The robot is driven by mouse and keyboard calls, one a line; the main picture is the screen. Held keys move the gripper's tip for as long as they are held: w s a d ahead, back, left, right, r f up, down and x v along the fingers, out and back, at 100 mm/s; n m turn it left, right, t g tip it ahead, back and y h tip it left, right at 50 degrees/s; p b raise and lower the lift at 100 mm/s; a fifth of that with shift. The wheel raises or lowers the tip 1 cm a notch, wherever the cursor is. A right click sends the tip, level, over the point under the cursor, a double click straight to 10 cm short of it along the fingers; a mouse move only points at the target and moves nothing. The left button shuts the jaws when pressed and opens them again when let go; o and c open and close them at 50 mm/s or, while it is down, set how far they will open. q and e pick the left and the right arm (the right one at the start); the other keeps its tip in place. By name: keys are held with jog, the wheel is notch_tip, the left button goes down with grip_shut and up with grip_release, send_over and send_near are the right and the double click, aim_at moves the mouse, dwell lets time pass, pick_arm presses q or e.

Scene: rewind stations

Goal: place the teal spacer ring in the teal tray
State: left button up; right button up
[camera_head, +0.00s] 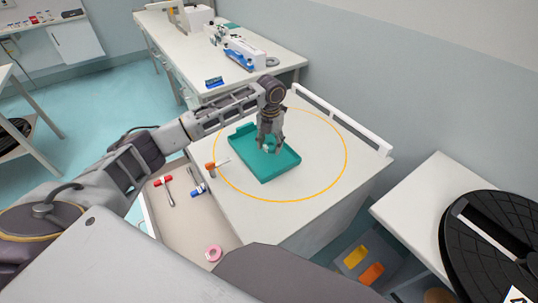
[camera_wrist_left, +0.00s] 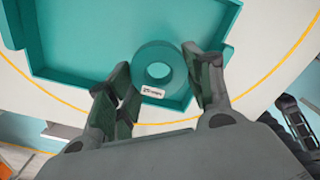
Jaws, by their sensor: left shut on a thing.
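The teal tray (camera_head: 282,166) lies on the white worktop inside a yellow circle line. The teal spacer ring (camera_wrist_left: 158,49) shows in the left wrist view, with a small white label on its side. My left gripper (camera_head: 270,146) points down over the tray in the head view. In the left wrist view its fingers (camera_wrist_left: 156,68) are shut on the ring from both sides. The ring is over the tray near one wall (camera_wrist_left: 90,82); whether it touches the tray floor I cannot tell. In the head view the fingers mostly hide the ring. My right gripper is not in view.
An open drawer (camera_head: 185,222) at the left of the worktop holds red and blue items and a pink ring (camera_head: 213,253). An orange-capped item (camera_head: 210,169) stands by the tray. A white rail (camera_head: 340,120) edges the worktop's back. A black reel (camera_head: 490,240) lies at right.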

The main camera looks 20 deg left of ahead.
aim_at(270, 161)
pick_arm(q)
jog(key=shift+f, duration=0.95)
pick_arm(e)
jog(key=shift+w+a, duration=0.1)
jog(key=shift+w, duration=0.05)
pick_arm(q)
jog(key=shift+f, duration=0.3)
jog(key=shift+f+b, duration=0.3)
jog(key=shift+f, duration=1.9)
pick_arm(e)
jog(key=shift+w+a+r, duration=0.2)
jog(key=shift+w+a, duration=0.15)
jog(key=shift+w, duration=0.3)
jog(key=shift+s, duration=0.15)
pick_arm(q)
jog(key=o, duration=1)
jog(key=shift+f, duration=0.1)
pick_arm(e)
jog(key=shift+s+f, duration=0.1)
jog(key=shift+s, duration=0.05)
